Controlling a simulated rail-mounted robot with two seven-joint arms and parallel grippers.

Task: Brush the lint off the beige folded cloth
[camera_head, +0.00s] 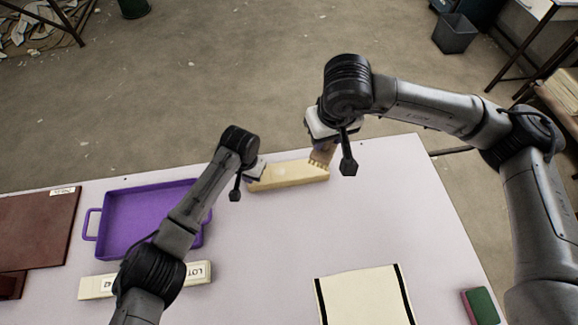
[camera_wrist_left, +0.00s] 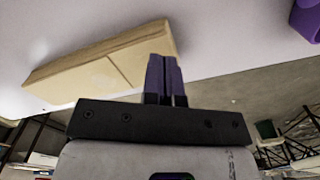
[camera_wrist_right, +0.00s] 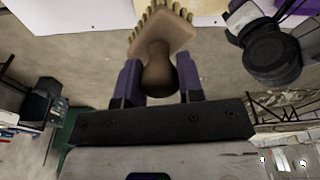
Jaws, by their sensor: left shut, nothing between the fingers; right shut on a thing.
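The beige folded cloth (camera_head: 292,178) lies near the table's far edge, a long narrow bundle in the head view; it also shows in the left wrist view (camera_wrist_left: 95,68). A small pale patch is on its top; I cannot tell whether it is lint. My left gripper (camera_head: 257,173) is shut and empty at the cloth's left end; its fingers (camera_wrist_left: 165,70) overlap that end in the left wrist view. My right gripper (camera_wrist_right: 160,82) is shut on the handle of a brown brush (camera_wrist_right: 160,45). The brush's bristles point down by the cloth's right end (camera_head: 321,156); contact is unclear.
A purple tray (camera_head: 88,225) stands left, partly behind my left arm. A cream block (camera_head: 97,287) marked LOT lies before it. A brown board (camera_head: 40,225) is far left. A striped cream cloth (camera_head: 362,298) and a green-topped block (camera_head: 482,305) are at front right. Mid-table is clear.

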